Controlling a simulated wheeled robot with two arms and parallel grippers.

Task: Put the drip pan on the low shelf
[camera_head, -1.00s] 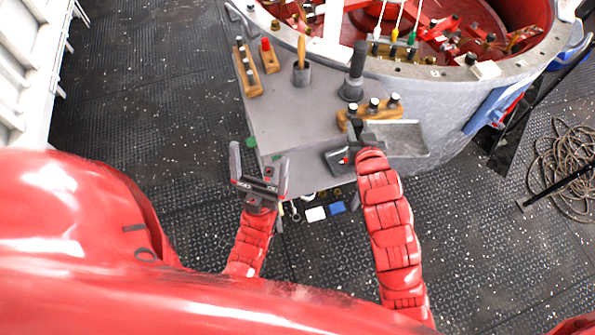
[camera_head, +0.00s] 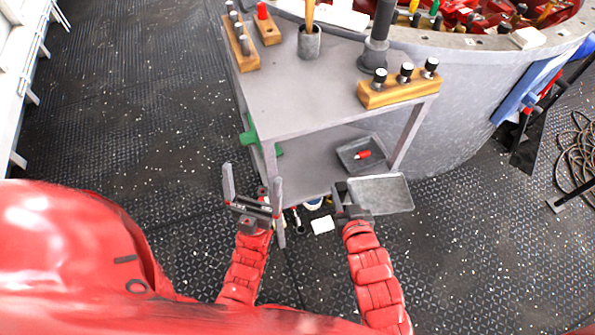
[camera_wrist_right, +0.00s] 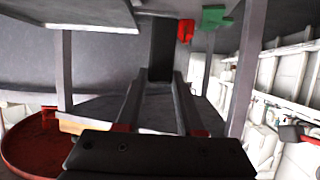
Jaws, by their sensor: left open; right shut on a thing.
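The drip pan (camera_head: 384,194) is a shallow grey rectangular tray, right of my right gripper (camera_head: 347,198) in the head view. That gripper is shut on the pan's left edge and holds it in front of the cart's right front corner, below the top in the picture. The low shelf (camera_head: 300,178) is a grey board beneath the cart top. The pan's right part shows against the floor, outside the shelf. My left gripper (camera_head: 254,203) is open and empty near the shelf's left front. The right wrist view shows the right fingers (camera_wrist_right: 160,92); the pan is unclear there.
A darker tray (camera_head: 362,156) with a red item lies on the shelf's right side. The cart top (camera_head: 300,95) carries wooden tool blocks (camera_head: 398,90), a cup and a dark post. A cart leg (camera_head: 407,135) stands near the pan. Small items lie below. Coiled rope (camera_head: 578,150) lies right.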

